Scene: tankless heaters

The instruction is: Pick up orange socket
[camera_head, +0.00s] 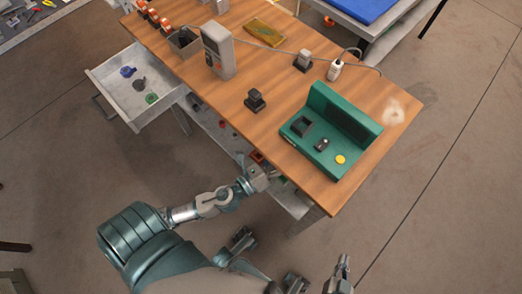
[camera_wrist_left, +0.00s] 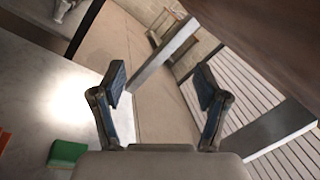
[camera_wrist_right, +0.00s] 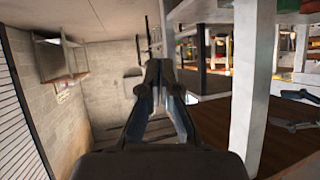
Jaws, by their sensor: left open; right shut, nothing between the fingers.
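A small orange piece (camera_head: 257,157), likely the orange socket, shows at the table's near edge on the lower shelf, partly hidden. My left gripper (camera_head: 272,176) is right beside it, partly under the tabletop edge. In the left wrist view its fingers (camera_wrist_left: 160,95) are spread apart with nothing between them. A sliver of orange (camera_wrist_left: 4,141) shows at that view's left edge, beside a green block (camera_wrist_left: 67,153) on a pale surface. My right gripper (camera_head: 341,268) is away from the table, low in the head view. Its fingertips (camera_wrist_right: 158,72) are together and empty in the right wrist view.
The wooden table (camera_head: 215,110) carries a green fixture (camera_head: 332,132), a grey meter (camera_head: 217,50) and a black socket (camera_head: 255,100). An open drawer (camera_head: 117,92) sticks out left, holding small coloured pieces. A table leg (camera_wrist_right: 250,90) stands beside my right gripper. Floor is clear at lower right.

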